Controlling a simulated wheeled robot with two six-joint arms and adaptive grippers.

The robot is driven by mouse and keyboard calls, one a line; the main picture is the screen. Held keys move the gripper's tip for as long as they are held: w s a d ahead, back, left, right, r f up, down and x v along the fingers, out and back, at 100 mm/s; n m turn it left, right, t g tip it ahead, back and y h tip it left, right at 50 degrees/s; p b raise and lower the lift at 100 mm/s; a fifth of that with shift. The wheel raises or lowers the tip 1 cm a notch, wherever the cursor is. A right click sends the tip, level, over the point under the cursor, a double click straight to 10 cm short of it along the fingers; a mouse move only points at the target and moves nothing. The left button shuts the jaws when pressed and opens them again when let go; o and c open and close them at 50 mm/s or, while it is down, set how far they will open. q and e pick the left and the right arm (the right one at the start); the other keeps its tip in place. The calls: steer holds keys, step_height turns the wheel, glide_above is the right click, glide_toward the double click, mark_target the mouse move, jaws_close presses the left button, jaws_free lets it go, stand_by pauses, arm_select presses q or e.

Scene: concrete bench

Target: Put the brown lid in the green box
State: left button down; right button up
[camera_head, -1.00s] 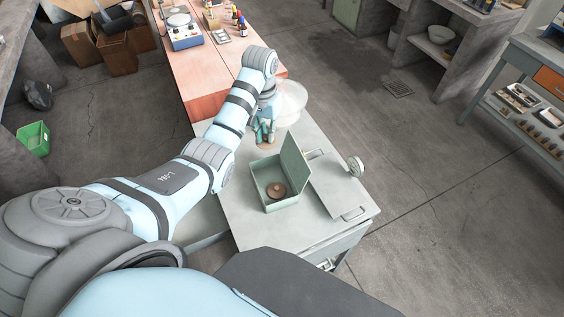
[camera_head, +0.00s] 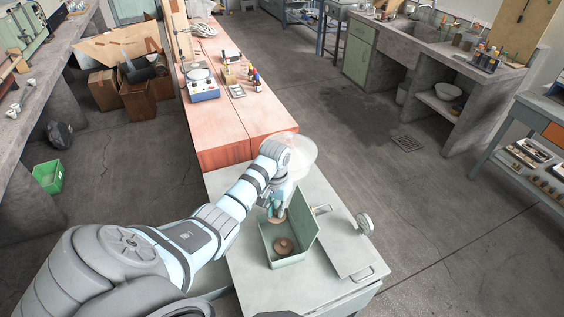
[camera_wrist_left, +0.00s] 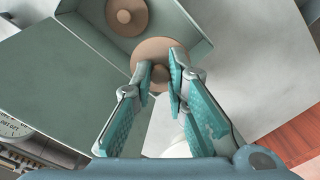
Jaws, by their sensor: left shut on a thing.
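The open grey-green box (camera_head: 285,264) stands on the grey bench top, with its hinged cover (camera_head: 305,228) raised on the right. One round brown lid (camera_head: 285,247) with a knob lies inside on the floor of the box; it also shows in the left wrist view (camera_wrist_left: 125,15). My left gripper (camera_head: 276,206) is shut on the knob of a second brown lid (camera_wrist_left: 153,52), between its teal fingers (camera_wrist_left: 163,80). This held lid is at the far end of the box, overlapping its rim in view. Its exact height is unclear. My right gripper is not in view.
A flat grey panel with handles (camera_head: 345,240) lies right of the box, near a round metal wheel (camera_head: 365,224). A translucent round thing (camera_head: 303,155) is behind my wrist. A red bench (camera_head: 235,125) adjoins at the back. A bright green bin (camera_head: 47,177) stands on the floor at left.

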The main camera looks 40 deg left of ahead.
mark_target(276, 216)
arm_select(q)
step_height(276, 216, down, 6)
steer(key=b, duration=0.6)
steer(key=shift+r+p, duration=0.25)
steer(key=shift+p, duration=0.1)
steer(key=shift+f, duration=0.25)
steer(key=shift+f, duration=0.35)
steer(key=c, duration=1.6)
jaws_free()
